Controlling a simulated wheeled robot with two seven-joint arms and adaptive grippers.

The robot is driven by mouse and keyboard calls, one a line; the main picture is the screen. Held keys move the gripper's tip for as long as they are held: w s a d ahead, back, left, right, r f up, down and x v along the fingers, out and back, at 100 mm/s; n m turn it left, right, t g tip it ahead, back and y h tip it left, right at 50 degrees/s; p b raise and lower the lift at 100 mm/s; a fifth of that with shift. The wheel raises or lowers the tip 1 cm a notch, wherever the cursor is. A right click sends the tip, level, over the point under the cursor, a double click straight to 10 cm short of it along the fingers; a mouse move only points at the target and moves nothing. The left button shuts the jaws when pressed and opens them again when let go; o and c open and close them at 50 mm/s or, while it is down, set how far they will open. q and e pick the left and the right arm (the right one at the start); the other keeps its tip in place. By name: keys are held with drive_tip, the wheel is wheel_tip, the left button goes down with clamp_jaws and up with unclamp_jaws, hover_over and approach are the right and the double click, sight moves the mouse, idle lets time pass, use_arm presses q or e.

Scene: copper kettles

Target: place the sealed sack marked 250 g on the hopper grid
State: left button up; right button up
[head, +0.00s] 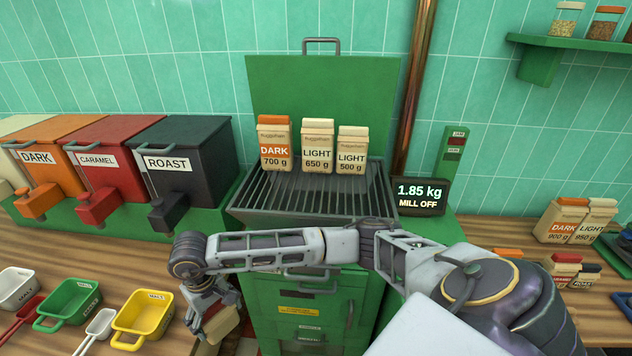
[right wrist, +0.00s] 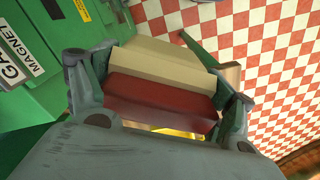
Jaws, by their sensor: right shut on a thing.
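My right gripper (head: 214,314) is at the lower left in the head view, low in front of the counter and left of the green mill's drawers. It is shut on a cream sack (head: 222,326). In the right wrist view the sack (right wrist: 165,65) shows a dark red band across one end, between the fingers. Its printed label is not visible, so I cannot read its weight. The hopper grid (head: 300,203) is behind my forearm, with three upright sacks along its back: DARK 700 g (head: 275,143), LIGHT 650 g (head: 317,146) and LIGHT 500 g (head: 351,150). My left gripper is not in view.
The grid's front is bare, and a green lid (head: 322,88) stands behind it. A display (head: 420,196) reads 1.85 kg, MILL OFF. Bins line the left, including the ROAST bin (head: 180,160); scoops, including a yellow one (head: 143,315), lie below. More sacks (head: 562,220) stand right.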

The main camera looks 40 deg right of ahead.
drive_tip(key=shift+n, duration=0.3)
drive_tip(key=a, duration=0.3)
drive_tip(key=a+r, duration=0.1)
drive_tip(key=shift+s+a, duration=0.2)
drive_tip(key=shift+s, duration=0.2)
drive_tip(key=m, duration=0.1)
drive_tip(key=w+d+r+m, duration=0.1)
drive_tip(key=m, duration=0.1)
drive_tip(key=shift+w+r, duration=0.15)
drive_tip(key=shift+r, duration=0.1)
drive_tip(key=shift+w+d+r+m, duration=0.1)
drive_tip(key=shift+w+r+m, duration=0.2)
drive_tip(key=shift+m, duration=0.3)
drive_tip(key=shift+w+d+r+m, duration=0.15)
drive_tip(key=shift+r+m, duration=0.25)
drive_tip(key=shift+m, duration=0.2)
drive_tip(key=w+d+r+n, duration=0.2)
drive_tip(key=r+n, duration=0.7)
drive_tip(key=n, duration=0.2)
drive_tip(key=w+d+r+n, duration=0.3)
drive_tip(key=r+n, duration=0.6)
drive_tip(key=n, duration=0.3)
drive_tip(key=w+d+r+n, duration=0.2)
drive_tip(key=r+n, duration=0.7)
drive_tip(key=n, duration=0.2)
drive_tip(key=d+m, duration=0.4)
drive_tip(key=d, duration=1.7)
drive_tip(key=shift+d+m, duration=0.3)
drive_tip(key=shift+d, duration=0.1)
